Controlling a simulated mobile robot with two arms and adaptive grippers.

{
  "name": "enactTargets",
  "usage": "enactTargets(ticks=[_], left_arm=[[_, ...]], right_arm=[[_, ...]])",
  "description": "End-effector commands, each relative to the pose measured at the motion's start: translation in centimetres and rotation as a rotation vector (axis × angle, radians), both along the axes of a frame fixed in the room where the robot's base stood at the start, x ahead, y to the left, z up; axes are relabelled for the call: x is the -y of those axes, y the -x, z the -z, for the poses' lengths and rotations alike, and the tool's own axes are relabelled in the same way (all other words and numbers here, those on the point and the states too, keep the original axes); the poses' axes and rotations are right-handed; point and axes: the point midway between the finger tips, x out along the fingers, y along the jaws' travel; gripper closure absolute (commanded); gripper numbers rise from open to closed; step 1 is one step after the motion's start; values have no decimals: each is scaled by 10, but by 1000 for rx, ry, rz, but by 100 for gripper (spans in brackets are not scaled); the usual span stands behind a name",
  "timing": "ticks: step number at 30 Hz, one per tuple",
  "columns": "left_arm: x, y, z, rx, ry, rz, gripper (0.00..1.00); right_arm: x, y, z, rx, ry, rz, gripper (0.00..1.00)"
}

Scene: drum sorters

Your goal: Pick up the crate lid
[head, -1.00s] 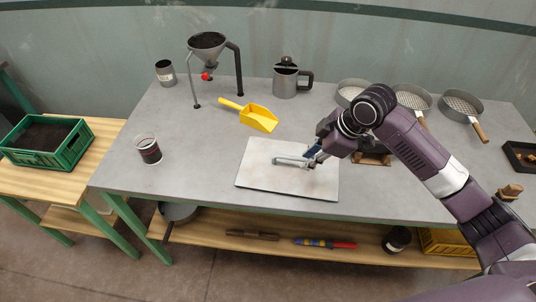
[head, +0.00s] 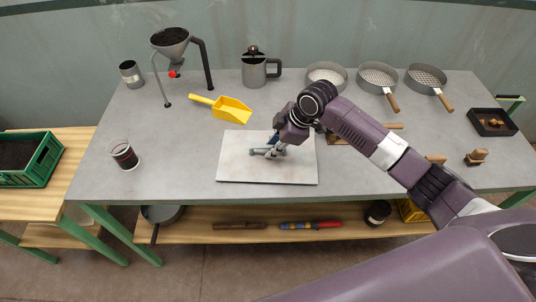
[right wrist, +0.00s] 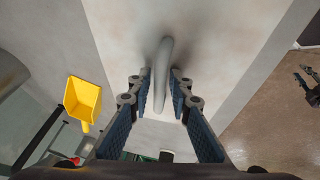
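The crate lid is a flat pale panel (head: 235,165) lying on the grey workbench in the head view, with a grey bar handle (head: 262,152) on top. In the right wrist view, the lid (right wrist: 125,40) fills the upper middle and the handle (right wrist: 162,75) runs lengthwise between my fingers. My right gripper (head: 273,150) is down at the handle. Its fingers (right wrist: 161,88) stand on either side of the bar, with what looks like a narrow gap on each side. My left gripper is not in view.
A yellow scoop (head: 231,110) lies behind the lid. A dark-banded cup (head: 124,155) stands at left, and a funnel stand (head: 170,38) and jug (head: 255,70) behind. Sieves (head: 378,74) line the back right. A green crate (head: 40,165) sits on the left table.

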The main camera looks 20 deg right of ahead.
Motion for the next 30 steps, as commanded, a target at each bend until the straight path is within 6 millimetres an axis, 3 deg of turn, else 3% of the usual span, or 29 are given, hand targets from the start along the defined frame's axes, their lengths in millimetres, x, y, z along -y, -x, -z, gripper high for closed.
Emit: enactTargets(ticks=[6, 20, 25, 30], left_arm=[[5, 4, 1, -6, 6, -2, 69], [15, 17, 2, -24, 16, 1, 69], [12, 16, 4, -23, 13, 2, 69], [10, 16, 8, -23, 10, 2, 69]], right_arm=[[0, 0, 0, 0, 0, 0, 100], [0, -1, -4, 2, 0, 1, 100], [1, -1, -19, 4, -1, 1, 100], [0, -2, -54, 9, 0, 1, 100]])
